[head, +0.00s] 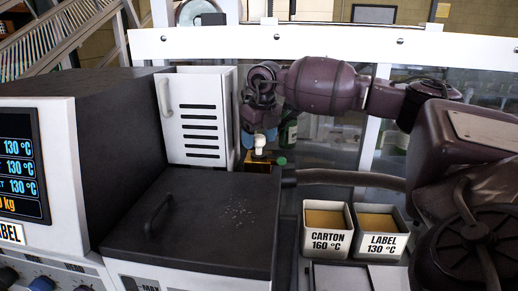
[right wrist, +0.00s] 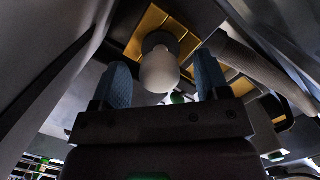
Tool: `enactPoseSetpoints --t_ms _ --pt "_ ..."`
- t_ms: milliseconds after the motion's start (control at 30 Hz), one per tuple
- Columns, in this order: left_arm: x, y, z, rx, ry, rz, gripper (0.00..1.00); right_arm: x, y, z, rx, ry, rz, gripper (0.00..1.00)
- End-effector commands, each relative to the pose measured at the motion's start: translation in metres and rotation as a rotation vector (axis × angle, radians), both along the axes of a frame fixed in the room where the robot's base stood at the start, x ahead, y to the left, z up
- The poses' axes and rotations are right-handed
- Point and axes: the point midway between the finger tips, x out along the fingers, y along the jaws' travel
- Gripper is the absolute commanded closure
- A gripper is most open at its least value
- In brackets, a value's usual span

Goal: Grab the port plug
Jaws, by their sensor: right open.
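The port plug (head: 260,144) is a small pale piece with a rounded head, upright on a yellow-topped fixture (head: 258,161) behind the dark lid. It also shows in the right wrist view as a pale, rounded plug (right wrist: 158,71). My right gripper (head: 261,130) hangs directly above the plug, pointing down. In the right wrist view its two blue-grey fingers (right wrist: 163,72) are open, one on each side of the plug, with gaps visible. How far the fingertips reach down along the plug is hard to tell. My left gripper is not in view.
A dark lid with a handle (head: 158,214) lies in front of the plug. A white vented cabinet (head: 198,119) stands close left. A dark hose (head: 345,179) runs beside the fixture.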

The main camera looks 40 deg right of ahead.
Motion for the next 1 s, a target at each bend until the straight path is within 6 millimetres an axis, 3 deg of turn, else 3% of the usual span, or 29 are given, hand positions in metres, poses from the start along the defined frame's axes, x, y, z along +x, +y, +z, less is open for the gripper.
enactPoseSetpoints --t_ms 133,433,800,1000 --pt "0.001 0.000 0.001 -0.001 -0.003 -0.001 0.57 0.003 0.000 -0.016 0.001 0.002 0.000 0.31" --pt "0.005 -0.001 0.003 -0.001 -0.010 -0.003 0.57 0.003 0.000 -0.019 0.001 0.000 0.000 0.31" --pt "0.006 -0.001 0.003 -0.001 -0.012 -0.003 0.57 0.003 0.000 -0.019 0.001 0.000 0.000 0.86" --pt "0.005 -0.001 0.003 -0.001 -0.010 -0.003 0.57 0.003 0.000 -0.018 0.001 0.000 0.000 0.86"
